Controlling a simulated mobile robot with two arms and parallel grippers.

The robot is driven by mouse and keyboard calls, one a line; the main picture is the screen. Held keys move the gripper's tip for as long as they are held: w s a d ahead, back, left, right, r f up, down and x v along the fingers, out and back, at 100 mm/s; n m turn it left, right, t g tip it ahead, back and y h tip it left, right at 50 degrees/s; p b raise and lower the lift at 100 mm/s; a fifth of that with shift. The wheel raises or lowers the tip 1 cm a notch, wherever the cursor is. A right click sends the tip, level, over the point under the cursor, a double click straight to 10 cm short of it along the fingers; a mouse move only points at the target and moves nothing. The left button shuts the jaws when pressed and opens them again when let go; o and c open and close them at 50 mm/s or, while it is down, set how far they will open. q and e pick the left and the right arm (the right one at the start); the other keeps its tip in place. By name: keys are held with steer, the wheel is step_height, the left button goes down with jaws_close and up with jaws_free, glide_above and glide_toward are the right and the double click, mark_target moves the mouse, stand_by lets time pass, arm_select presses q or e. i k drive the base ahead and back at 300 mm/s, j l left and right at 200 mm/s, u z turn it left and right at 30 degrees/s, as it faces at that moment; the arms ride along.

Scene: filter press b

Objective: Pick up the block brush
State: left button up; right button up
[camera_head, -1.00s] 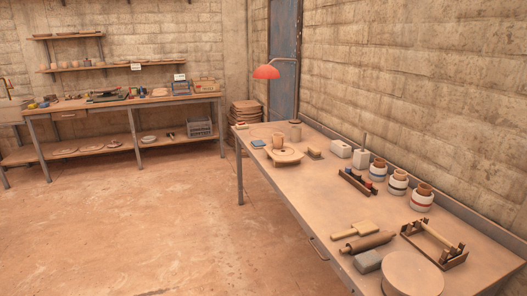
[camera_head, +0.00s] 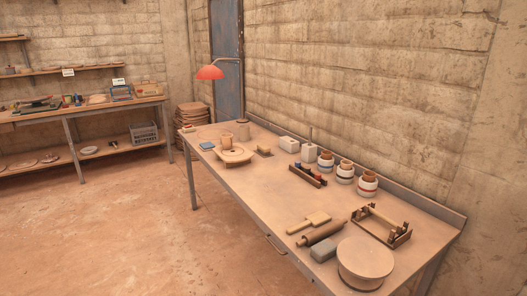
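On the long worktable (camera_head: 235,183) by the right wall, a small tan block with a darker underside (camera_head: 265,151) lies near the far end. It may be the block brush, but it is too small to tell for sure. Neither of my grippers is in view.
On the table's near part are a rolling pin (camera_head: 322,234), a wooden paddle (camera_head: 309,222), a grey block (camera_head: 323,251), a round drum (camera_head: 365,261) and a wooden rack (camera_head: 381,226). Several banded jars stand along the back. Floor at left is clear.

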mark_target(262, 149)
steer(key=u, duration=0.85)
steer(key=i+u, duration=0.35)
steer(key=i, duration=3.55)
steer(key=i+j+z, duration=0.1)
steer(key=i+z, duration=0.2)
steer(key=i, duration=0.15)
steer(key=i+j+z, duration=0.3)
steer(key=i, duration=0.15)
steer(key=i+j+z, duration=0.2)
steer(key=i+z, duration=0.15)
steer(key=i, duration=0.15)
